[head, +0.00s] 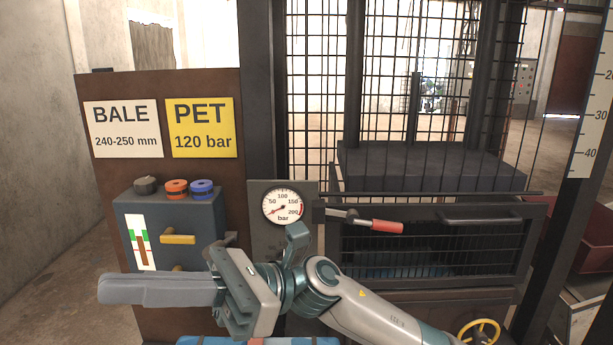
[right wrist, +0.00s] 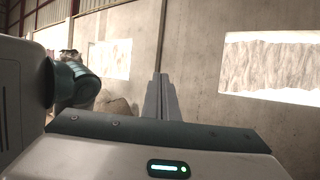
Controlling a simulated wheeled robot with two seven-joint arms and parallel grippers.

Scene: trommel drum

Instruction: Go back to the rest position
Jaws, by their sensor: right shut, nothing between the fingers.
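My right gripper (head: 105,288) reaches across the lower part of the head view and points left, its long grey fingers closed together and empty. It is in front of the lower part of the dark control box (head: 165,222) and hides part of it; I cannot tell whether they touch. In the right wrist view the closed fingers (right wrist: 160,88) stand upright against a bare concrete wall, with nothing between them. My left gripper is not in the head view.
A press with a wire mesh guard (head: 310,110) and a red-handled lever (head: 387,226) stands behind my right arm. A pressure gauge (head: 283,206) is beside the box. Yellow handle (head: 178,239) and yellow handwheel (head: 480,331) stick out. Open floor (head: 40,240) lies at left.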

